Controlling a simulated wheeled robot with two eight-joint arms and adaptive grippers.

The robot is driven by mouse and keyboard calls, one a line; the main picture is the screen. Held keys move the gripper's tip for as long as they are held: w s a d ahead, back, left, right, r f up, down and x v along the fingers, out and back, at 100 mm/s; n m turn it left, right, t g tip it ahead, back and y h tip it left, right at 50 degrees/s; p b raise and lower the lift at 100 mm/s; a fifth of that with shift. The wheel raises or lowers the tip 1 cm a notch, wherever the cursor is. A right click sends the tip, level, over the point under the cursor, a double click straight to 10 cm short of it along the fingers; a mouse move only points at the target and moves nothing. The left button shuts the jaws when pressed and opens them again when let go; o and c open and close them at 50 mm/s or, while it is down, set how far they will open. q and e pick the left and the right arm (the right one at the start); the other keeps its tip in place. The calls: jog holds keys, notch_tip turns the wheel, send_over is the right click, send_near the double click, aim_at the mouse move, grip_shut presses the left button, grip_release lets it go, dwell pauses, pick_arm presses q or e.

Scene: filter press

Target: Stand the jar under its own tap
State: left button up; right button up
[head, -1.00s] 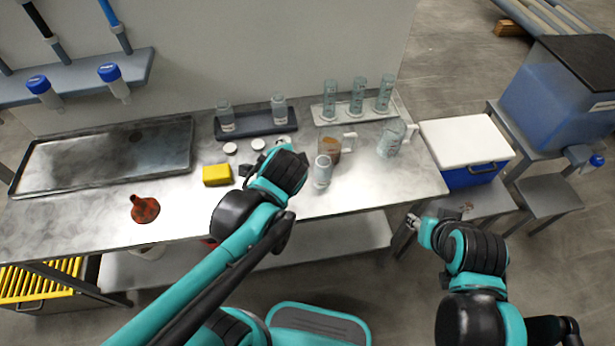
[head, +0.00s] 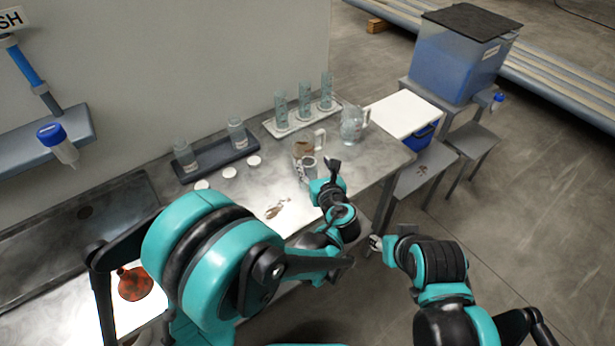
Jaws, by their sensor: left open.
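A small clear jar (head: 307,170) stands on the metal bench, in front of a jug with brown contents (head: 303,149). My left gripper (head: 322,172) is open close to this jar; I cannot tell whether it touches it. Two more labelled jars (head: 185,154) (head: 237,134) stand in a dark tray (head: 212,160). A blue tank (head: 452,68) at the back right has a blue-topped tap (head: 497,98), with a low stand (head: 480,143) below it. A blue-topped fitting (head: 56,140) hangs at the wall shelf on the left. My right gripper (head: 375,243) is beyond the bench's right end; its opening is unclear.
A rack of several tall glass cylinders (head: 303,115) and a clear jug (head: 353,122) stand along the back. White lids (head: 229,172) lie before the dark tray. A red funnel (head: 134,284) is at left. A white-lidded blue cooler (head: 403,113) stands beside the bench.

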aim_at(309, 164)
pick_arm(q)
jog(key=w, duration=0.1)
jog(key=w+a+f+b, duration=0.2)
jog(key=shift+w+f, duration=0.15)
jog(key=shift+w, duration=0.45)
jog(key=shift+s, duration=0.1)
pick_arm(e)
notch_tip(309, 164, down, 2)
pick_arm(q)
grip_shut()
pick_arm(e)
jog(key=shift+s, duration=0.1)
